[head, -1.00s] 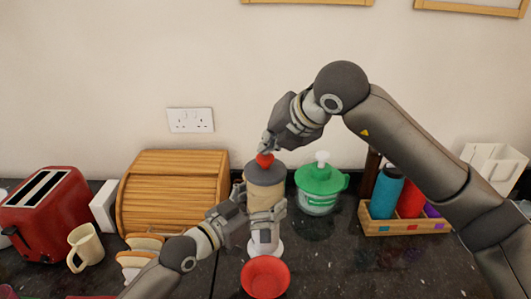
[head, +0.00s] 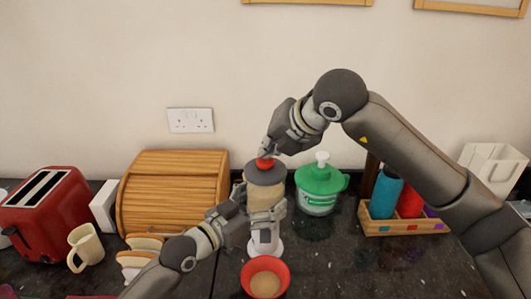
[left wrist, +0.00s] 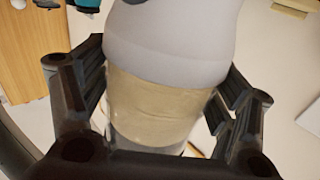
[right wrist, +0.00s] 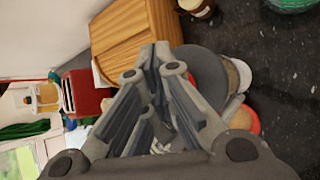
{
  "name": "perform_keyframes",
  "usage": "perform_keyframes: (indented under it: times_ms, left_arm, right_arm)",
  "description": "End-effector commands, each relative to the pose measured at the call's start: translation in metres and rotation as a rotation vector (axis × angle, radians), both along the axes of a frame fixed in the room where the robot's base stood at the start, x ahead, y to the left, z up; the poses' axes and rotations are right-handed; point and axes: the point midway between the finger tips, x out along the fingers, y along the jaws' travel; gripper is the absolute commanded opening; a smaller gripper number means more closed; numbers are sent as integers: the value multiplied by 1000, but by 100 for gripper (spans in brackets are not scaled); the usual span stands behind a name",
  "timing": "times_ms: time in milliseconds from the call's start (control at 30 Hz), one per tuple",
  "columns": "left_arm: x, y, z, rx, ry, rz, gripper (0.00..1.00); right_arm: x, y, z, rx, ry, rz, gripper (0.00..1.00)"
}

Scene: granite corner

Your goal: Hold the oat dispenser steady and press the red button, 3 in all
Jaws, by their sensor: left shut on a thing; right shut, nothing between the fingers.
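The oat dispenser (head: 264,190) stands upright, with a grey lid, a clear body of pale oats and a white base. Its red button (head: 265,163) is on top. My left gripper (head: 263,214) is shut around the dispenser's body; the left wrist view shows the dispenser (left wrist: 155,105) between its fingers. My right gripper (head: 266,152) is shut and empty, its fingertips down on the button. A red bowl (head: 284,279) under the dispenser's front holds some oats (head: 265,285).
A green-lidded pump container (head: 320,190) stands right of the dispenser. A wooden bread bin (head: 172,190) is behind on the left, with a red toaster (head: 48,215) and cream mug (head: 84,247) further left. A wooden caddy of bottles (head: 400,228) is at right. The counter front right is clear.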

Motion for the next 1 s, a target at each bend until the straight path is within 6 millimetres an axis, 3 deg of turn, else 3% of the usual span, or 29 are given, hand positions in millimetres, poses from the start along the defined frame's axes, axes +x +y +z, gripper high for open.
perform_keyframes:
  times_ms: [233,700,1000]
  left_arm:
    - [0,0,1,-1,-3,-1,34]
    - [0,0,1,-1,-3,0,34]
    - [0,0,1,-1,-1,0,34]
  right_arm:
    - [-1,0,-2,-4,7,1,0]
    - [0,1,25,-2,3,1,0]
    - [-1,0,28,-1,2,2,0]
